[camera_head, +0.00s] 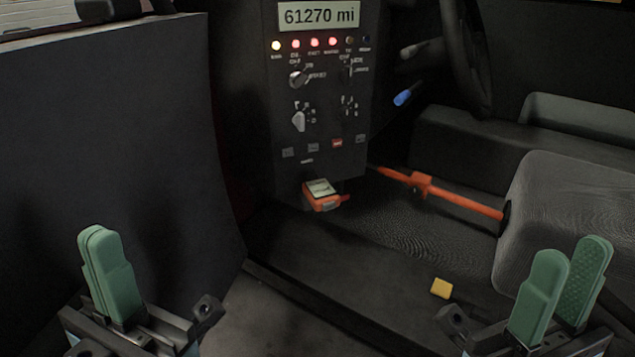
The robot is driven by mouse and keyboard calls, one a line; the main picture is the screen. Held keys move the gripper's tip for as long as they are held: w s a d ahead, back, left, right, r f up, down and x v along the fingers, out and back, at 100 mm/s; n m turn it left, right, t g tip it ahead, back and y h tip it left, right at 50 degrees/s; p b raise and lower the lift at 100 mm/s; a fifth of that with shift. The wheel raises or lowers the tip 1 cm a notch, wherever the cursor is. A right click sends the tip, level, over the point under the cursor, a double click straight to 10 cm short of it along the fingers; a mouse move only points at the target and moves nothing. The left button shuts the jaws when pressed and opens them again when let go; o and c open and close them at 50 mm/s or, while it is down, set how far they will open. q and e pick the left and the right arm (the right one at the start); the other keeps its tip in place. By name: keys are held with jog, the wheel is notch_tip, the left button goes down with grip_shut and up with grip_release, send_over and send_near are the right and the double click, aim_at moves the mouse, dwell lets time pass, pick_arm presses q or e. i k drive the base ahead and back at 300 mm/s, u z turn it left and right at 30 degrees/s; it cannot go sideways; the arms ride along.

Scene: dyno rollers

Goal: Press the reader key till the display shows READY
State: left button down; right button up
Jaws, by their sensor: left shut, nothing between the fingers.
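A small orange handheld device (323,196) with a pale screen, which looks like the reader, sits at the bottom edge of the black panel. Its screen text is too small to read and I cannot make out its key. The large display (319,15) at the panel's top reads "61270 mi". My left gripper (98,232) is at the lower left, its green fingers together and empty, well away from the device. My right gripper (573,254) is at the lower right, its green fingers apart with nothing between them, also well away from the device.
The black panel (318,120) carries a row of lit lamps, knobs and small buttons. An orange bar (460,199) runs from near the panel to the seat (570,210). A yellow block (441,288) lies on the sill. A dark door panel (110,130) fills the left.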

aim_at(327, 206)
jog(key=k, duration=1.2)
jog(key=z, duration=0.75)
jog(key=i, duration=1.45)
jog(key=u, duration=0.4)
